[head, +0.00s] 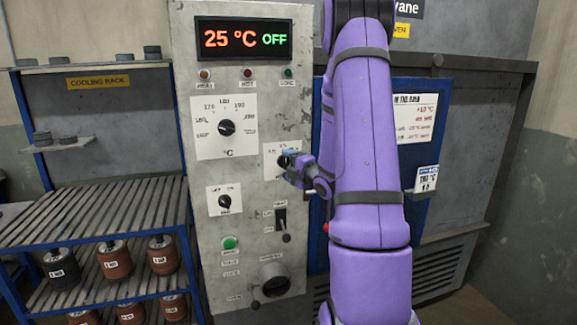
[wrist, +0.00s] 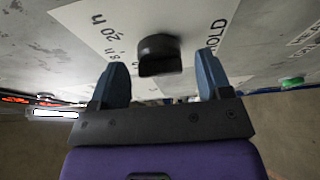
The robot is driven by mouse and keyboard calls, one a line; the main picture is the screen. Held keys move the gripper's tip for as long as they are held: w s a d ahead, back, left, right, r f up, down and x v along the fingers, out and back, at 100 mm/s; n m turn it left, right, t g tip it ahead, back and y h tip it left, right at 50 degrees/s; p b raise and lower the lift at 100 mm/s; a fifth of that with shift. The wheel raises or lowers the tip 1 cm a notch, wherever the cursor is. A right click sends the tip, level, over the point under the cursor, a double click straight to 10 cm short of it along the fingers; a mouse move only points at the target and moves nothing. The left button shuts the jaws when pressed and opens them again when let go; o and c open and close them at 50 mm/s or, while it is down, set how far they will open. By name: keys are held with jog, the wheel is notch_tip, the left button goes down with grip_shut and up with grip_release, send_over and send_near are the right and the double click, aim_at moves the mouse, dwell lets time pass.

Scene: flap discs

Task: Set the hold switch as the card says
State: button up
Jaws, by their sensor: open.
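The hold switch is a black knob (wrist: 158,54) on a white plate (wrist: 95,30) printed "HOLD" and "20 h", the rest partly hidden. In the wrist view my gripper (wrist: 161,78) is open, with one blue finger on each side of the knob and gaps showing. In the head view my gripper (head: 288,160) is at the hold plate (head: 270,170) and covers its knob, so its setting is hidden there. A small white card (head: 427,179) with a blue header hangs right of my arm; it seems to read "180 °C" with a smaller, unclear line below.
The panel also has a display (head: 243,39) reading 25 °C OFF, a temperature dial (head: 226,128), a small dial (head: 224,201), a toggle (head: 282,222) and a green button (head: 229,243). A cooling rack (head: 110,205) stands left. A larger notice (head: 415,118) is partly behind my arm.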

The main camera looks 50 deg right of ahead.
jog(key=c, duration=0.9)
jog(key=m, duration=0.2)
jog(key=m+t+h, duration=0.1)
jog(key=m, duration=0.1)
jog(key=shift+w+f+m+t, duration=0.1)
jog(key=shift+f+m+t, duration=0.1)
jog(key=shift+m+t, duration=0.15)
jog(key=shift+a+f+m+t+h, duration=0.15)
jog(key=shift+m+h, duration=0.25)
jog(key=shift+m, duration=0.8)
jog(key=shift+d+r+m+t+h, duration=0.15)
jog(key=shift+m+h, duration=0.25)
jog(key=shift+m, duration=0.75)
jog(key=shift+a+f+m, duration=0.1)
jog(key=shift+m, duration=0.2)
jog(key=o, duration=0.9)
